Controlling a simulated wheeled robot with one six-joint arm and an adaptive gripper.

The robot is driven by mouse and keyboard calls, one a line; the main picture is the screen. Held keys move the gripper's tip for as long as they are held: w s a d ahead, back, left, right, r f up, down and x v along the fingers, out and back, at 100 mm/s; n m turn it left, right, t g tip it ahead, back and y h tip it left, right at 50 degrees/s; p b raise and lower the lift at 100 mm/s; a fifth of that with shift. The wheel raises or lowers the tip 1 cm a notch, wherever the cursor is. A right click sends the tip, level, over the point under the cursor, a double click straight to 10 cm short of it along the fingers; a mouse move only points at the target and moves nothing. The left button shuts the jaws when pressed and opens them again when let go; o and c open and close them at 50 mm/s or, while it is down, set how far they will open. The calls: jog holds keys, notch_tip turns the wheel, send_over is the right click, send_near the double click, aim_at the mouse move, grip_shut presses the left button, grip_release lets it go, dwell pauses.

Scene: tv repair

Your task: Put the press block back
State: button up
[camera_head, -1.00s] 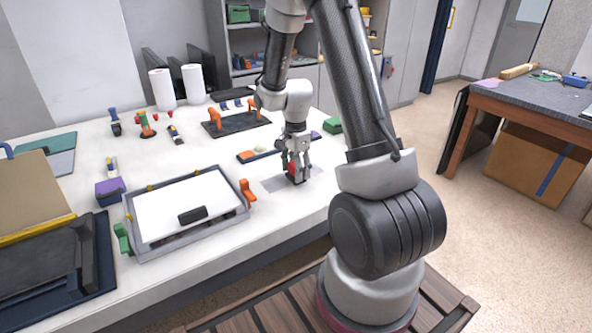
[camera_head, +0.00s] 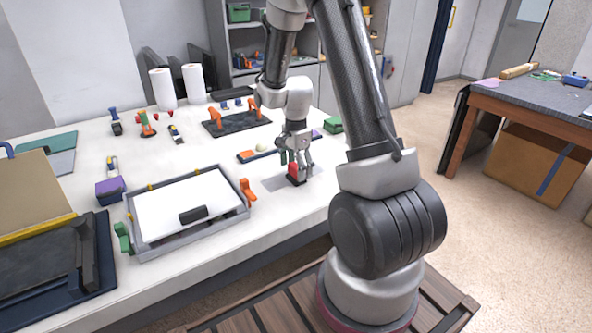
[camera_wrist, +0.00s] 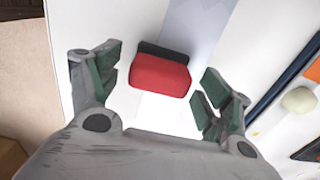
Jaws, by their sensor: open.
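The press block is a red block on a black base; in the head view the block (camera_head: 295,172) stands upright on a grey patch of the white table, just under my gripper. In the wrist view the block (camera_wrist: 160,76) lies ahead of and between the open fingers, with clear gaps on both sides. My gripper (camera_head: 295,160) is open and empty, pointing down; in the wrist view the gripper (camera_wrist: 158,82) shows green finger pads touching nothing.
A grey patch (camera_head: 272,184) surrounds the block. A dark tray with orange handles (camera_head: 236,124) is behind. The table's front edge is near.

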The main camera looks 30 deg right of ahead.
aim_at(296, 166)
notch_tip(296, 166, up, 11)
jog(key=s+a+r+n+t, duration=0.25)
jog(key=s+r+n, duration=0.55)
jog(key=s+r, duration=0.4)
jog(key=s+a+r+n+t, duration=0.1)
jog(key=s+n, duration=0.3)
jog(key=s, duration=0.2)
jog(key=s+a+r+n, duration=0.1)
jog(key=s+r+n, duration=0.1)
jog(key=s+n, duration=0.3)
jog(key=shift+s+a+r+n+t, duration=0.3)
jog(key=shift+s+t, duration=0.05)
jog(key=shift+s, duration=0.05)
